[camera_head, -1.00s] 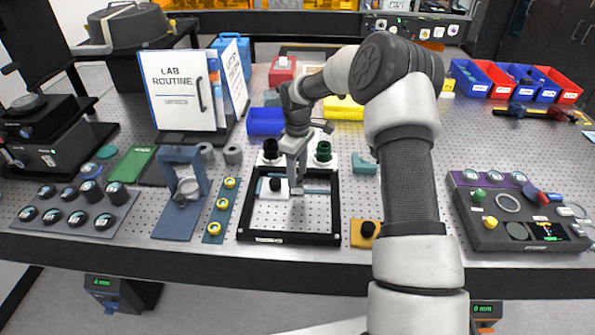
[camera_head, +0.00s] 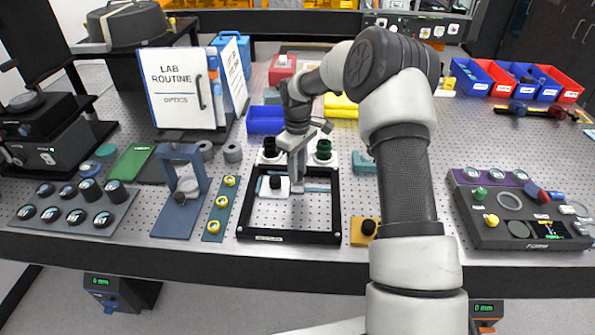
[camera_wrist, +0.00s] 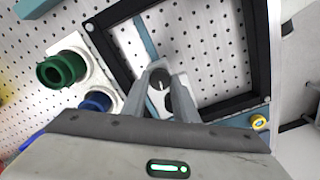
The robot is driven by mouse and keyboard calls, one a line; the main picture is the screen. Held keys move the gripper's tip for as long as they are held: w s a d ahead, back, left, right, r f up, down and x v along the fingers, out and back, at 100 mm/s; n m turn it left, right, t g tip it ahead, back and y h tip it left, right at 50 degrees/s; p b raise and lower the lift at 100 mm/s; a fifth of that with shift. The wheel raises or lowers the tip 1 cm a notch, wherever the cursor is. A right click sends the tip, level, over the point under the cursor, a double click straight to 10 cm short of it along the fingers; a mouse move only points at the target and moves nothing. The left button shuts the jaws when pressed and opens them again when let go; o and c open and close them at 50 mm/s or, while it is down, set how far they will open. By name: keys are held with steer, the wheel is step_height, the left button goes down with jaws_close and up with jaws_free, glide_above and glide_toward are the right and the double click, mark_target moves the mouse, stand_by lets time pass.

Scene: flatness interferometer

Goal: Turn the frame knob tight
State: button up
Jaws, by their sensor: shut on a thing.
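A dark round knob (camera_wrist: 161,88) with a pale line on its top sits between the fingers of my gripper (camera_wrist: 163,92) in the wrist view. My gripper is shut on it. In the head view my gripper (camera_head: 296,188) points down inside the black square frame (camera_head: 290,238), and its fingers hide the held knob. The frame also surrounds the fingers in the wrist view (camera_wrist: 250,45). A teal bar (camera_head: 317,186) crosses the frame. A white block (camera_head: 266,191) with a small black knob (camera_head: 275,182) on it shows just left of the fingers.
A green-topped holder (camera_head: 323,150) and a black one (camera_head: 269,150) stand behind the frame. The green one shows in the wrist view (camera_wrist: 60,70), near a blue ring (camera_wrist: 96,101). A yellow block with a black knob (camera_head: 364,230) lies right of the frame. A blue stand (camera_head: 180,222) is left.

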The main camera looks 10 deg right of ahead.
steer(key=m+b, duration=0.1)
steer(key=m, duration=0.3)
steer(key=shift+b, duration=0.35)
steer(key=m+b, duration=0.1)
steer(key=m, duration=0.6)
steer(key=shift+m, duration=0.3)
steer(key=shift+m+b, duration=0.3)
steer(key=shift+m, duration=1.6)
steer(key=o, duration=1.1)
steer(key=shift+c, duration=0.2)
